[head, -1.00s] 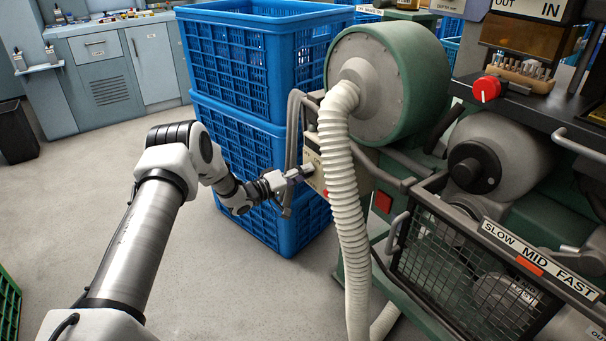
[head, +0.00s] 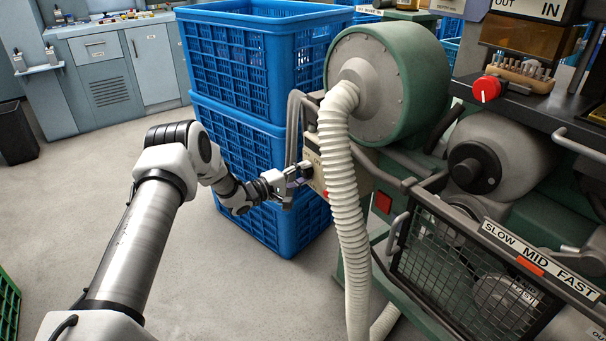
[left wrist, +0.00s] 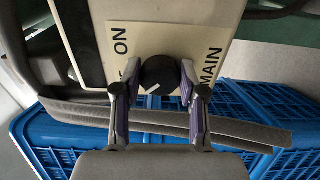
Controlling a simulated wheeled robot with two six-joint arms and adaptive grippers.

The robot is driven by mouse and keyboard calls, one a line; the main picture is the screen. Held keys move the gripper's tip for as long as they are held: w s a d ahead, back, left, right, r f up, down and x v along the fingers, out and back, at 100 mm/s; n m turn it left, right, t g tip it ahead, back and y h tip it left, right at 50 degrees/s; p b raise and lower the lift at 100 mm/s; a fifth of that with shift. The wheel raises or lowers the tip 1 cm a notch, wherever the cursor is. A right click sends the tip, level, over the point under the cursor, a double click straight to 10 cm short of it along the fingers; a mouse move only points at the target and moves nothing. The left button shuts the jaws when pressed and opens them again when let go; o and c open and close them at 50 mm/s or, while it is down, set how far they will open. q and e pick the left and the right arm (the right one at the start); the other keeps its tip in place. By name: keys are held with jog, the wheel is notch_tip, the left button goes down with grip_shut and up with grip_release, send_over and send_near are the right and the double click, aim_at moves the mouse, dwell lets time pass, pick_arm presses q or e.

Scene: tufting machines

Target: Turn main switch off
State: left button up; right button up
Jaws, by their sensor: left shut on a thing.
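The main switch is a round black knob (left wrist: 158,75) on a cream label plate (left wrist: 200,40) marked "ON" and "MAIN" in the left wrist view. A white mark on the knob points toward the lower left there. My left gripper (left wrist: 160,78) has one finger on each side of the knob and is shut on it. Another label beside "ON" is mostly hidden by a finger. In the head view my left gripper (head: 302,174) is at the side of the control box (head: 320,172), and the knob is hidden there. My right gripper is not in view.
Stacked blue crates (head: 240,165) stand just behind my gripper. A white ribbed hose (head: 342,200) hangs close to its right. Grey bent pipes (head: 293,125) run beside the control box. The floor (head: 220,290) in front is clear.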

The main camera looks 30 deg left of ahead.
pick_arm(q)
jog(key=shift+r, duration=0.1)
jog(key=o, duration=1.1)
jog(key=v, duration=1.2)
